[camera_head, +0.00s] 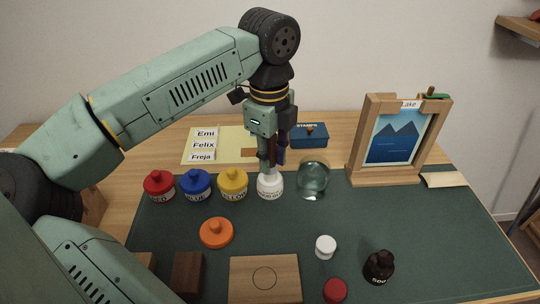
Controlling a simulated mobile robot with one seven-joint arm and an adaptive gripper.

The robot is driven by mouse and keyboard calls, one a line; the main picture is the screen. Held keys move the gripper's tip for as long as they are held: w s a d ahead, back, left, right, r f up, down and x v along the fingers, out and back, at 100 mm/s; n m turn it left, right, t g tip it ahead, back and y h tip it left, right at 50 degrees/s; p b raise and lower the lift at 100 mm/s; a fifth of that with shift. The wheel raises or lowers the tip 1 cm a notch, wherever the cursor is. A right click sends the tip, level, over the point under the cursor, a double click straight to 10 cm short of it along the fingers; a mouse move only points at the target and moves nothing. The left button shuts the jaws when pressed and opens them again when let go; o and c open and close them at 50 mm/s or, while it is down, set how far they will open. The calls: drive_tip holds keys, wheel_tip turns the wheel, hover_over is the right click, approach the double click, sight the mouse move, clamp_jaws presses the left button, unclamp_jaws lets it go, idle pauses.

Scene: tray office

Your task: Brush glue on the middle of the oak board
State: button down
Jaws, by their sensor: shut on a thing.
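The oak board (245,290) lies at the front of the green mat, with a thin circle drawn at its middle. The board's near edge is cut off by the picture. A white pot (270,189) with a printed label stands behind it, beside the yellow jar. My gripper (269,160) points down right above this pot. It is shut on a thin brown handle (271,147), which looks like a brush handle. The handle's lower end is at or in the pot's mouth. Any bristles are hidden.
Red (159,187), blue (195,187) and yellow (232,186) jars stand left of the pot, and a glass globe (313,178) right. An orange lidlike piece (216,234), white knob (326,246), dark bottle (379,267) and dark wood block (187,274) surround the board.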

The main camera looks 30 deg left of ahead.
idle(0.5)
drive_tip(key=shift+r+p, duration=1.95)
drive_tip(key=shift+r, duration=1.55)
drive_tip(key=shift+s, duration=0.15)
